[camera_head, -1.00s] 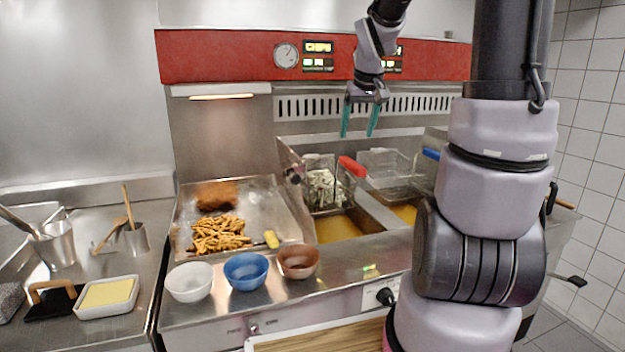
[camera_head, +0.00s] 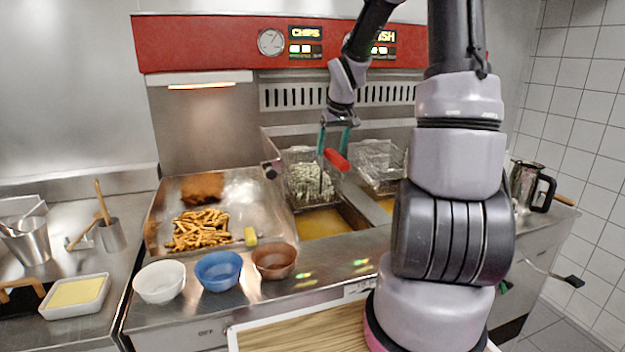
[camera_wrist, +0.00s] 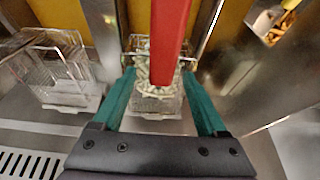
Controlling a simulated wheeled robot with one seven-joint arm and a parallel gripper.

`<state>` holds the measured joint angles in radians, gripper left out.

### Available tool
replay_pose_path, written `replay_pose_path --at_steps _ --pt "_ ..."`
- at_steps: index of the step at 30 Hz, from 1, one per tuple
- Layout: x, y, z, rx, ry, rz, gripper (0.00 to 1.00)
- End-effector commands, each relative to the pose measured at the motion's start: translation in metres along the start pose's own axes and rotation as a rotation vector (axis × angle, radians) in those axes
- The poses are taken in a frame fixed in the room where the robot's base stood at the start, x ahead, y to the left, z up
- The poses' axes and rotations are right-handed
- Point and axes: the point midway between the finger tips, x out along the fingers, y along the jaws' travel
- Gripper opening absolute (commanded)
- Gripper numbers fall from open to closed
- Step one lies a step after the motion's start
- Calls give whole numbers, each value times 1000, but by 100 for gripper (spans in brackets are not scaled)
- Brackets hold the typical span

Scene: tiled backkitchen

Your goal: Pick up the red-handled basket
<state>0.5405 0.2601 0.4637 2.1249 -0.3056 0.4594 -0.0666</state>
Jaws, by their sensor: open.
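The red-handled basket (camera_head: 312,180) is a wire basket with pale chips in it, hanging above the left fryer vat. Its red handle (camera_head: 336,159) sticks out toward the front. My gripper (camera_head: 336,152) is open at the handle. In the wrist view the red handle (camera_wrist: 168,40) runs between the open green fingers of my gripper (camera_wrist: 168,98), with gaps on both sides. The basket's wire body and chips (camera_wrist: 155,100) show beyond and below the handle. I cannot tell how deep the handle sits between the fingers.
A second wire basket (camera_head: 378,163) stands to the right; it also shows in the wrist view (camera_wrist: 62,75). White (camera_head: 160,281), blue (camera_head: 219,270) and brown (camera_head: 274,261) bowls line the front counter. A fries tray (camera_head: 280,215) lies left. A metal jug (camera_head: 524,185) stands right.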

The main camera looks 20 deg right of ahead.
Motion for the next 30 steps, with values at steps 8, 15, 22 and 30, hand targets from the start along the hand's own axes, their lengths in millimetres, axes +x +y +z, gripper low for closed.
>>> replay_pose_path --at_steps 8,15,22,30 --pt "31 -2 0 -1 -1 0 75" --pt "31 -1 0 1 0 1 67" --pt "31 -1 0 1 0 1 0" --pt "31 -1 0 1 0 1 0"
